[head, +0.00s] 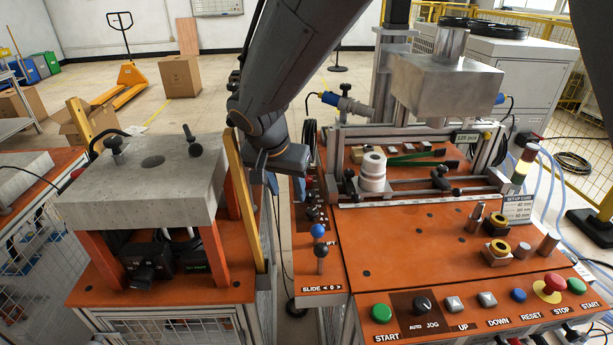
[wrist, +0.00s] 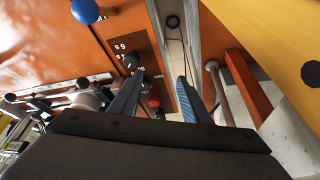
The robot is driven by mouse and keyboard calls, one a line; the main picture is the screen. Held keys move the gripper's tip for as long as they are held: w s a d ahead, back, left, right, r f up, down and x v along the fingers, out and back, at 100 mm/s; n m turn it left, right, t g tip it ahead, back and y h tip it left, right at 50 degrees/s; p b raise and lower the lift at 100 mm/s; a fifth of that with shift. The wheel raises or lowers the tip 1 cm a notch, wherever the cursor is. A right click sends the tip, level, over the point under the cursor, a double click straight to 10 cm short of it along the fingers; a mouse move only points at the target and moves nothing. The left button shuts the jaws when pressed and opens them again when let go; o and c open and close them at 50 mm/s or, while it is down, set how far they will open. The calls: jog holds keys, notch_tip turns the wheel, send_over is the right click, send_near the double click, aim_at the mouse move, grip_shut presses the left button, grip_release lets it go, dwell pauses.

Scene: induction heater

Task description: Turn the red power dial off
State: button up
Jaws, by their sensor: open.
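A small red dial (wrist: 154,103) shows in the wrist view on the dark strip of an orange panel. It appears between my two blue fingers, closer to the left one. My gripper (wrist: 160,80) is open with nothing between its fingers that it touches; how far the dial lies below them I cannot tell. In the head view my gripper (head: 286,188) hangs at the left edge of the orange machine table (head: 390,250), beside the dark dial strip (head: 312,213).
A black knob (wrist: 131,60) sits near the red dial. A blue ball-topped lever (head: 318,231) stands in front of my gripper. A yellow upright (head: 238,195) and a grey block stand (head: 150,200) are to the left, across a narrow gap.

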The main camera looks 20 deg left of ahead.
jog(key=p, duration=0.4)
send_near(307, 182)
jog(key=shift+w+a+f, duration=0.2)
jog(key=shift+w+f, duration=0.5)
jog(key=shift+f, duration=0.25)
jog(key=x, duration=0.3)
jog(key=shift+w+f+p, duration=0.1)
jog(key=shift+w+p, duration=0.25)
jog(key=shift+p, duration=0.05)
jog(key=shift+x, duration=1)
jog(key=shift+a, duration=0.1)
jog(key=shift+c, duration=0.4)
jog(key=c, duration=1)
jog(key=shift+o, duration=0.2)
